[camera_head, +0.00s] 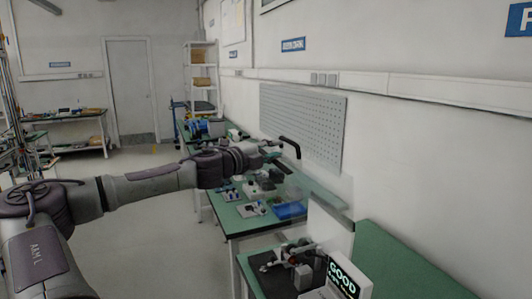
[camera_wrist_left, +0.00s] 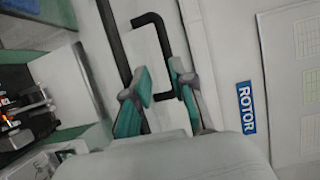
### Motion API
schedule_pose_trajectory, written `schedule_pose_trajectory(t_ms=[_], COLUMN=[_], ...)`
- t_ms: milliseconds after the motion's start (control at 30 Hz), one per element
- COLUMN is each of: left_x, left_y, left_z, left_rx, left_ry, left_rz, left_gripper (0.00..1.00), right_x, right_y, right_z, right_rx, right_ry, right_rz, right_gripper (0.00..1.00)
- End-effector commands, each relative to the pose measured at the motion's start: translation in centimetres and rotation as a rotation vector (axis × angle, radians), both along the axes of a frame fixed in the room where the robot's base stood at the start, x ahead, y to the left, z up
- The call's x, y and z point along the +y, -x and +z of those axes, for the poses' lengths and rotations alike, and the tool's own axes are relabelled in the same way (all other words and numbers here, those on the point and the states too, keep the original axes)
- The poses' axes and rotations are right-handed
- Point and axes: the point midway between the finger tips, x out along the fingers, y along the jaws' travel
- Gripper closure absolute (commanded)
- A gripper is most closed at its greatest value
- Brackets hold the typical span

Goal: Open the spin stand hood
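My left gripper (camera_head: 270,149) is at the end of my outstretched arm in the head view, high above the benches. A black bent handle (camera_head: 291,143) shows just beyond its fingers. In the left wrist view, the U-shaped black handle (camera_wrist_left: 151,18) stands against a pale panel, which looks like part of the hood. The two teal-padded fingers (camera_wrist_left: 160,78) are apart, with the handle's long bar seen between them; I cannot tell whether they touch it. The hood's outline is hard to make out in the head view. My right gripper is not in view.
A green-topped bench (camera_head: 258,224) with small parts and a blue bin (camera_head: 290,211) stands beyond. A nearer bench holds a small machine (camera_head: 298,252) and a display reading GOOD (camera_head: 342,277). A pegboard (camera_head: 303,124) hangs on the right wall. Open floor lies at left.

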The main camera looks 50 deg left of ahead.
Motion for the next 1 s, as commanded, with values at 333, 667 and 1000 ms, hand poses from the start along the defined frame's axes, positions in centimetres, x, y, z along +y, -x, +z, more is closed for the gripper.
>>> schedule_pose_trajectory(t_ms=[333,667,1000], left_x=[-0.3,-0.3,-0.5], left_y=[2.5,2.6,4.8], left_z=[0.0,-0.1,0.0], left_rx=[0.000,0.001,0.000], left_ry=[0.001,0.000,-0.002], left_rz=[-0.001,-0.001,0.001], left_gripper=[0.75,0.75,0.75], right_x=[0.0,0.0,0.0], right_y=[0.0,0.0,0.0], right_z=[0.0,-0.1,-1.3], right_rx=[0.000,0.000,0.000], right_ry=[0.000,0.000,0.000], right_rz=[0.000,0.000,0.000], right_gripper=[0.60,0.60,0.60])
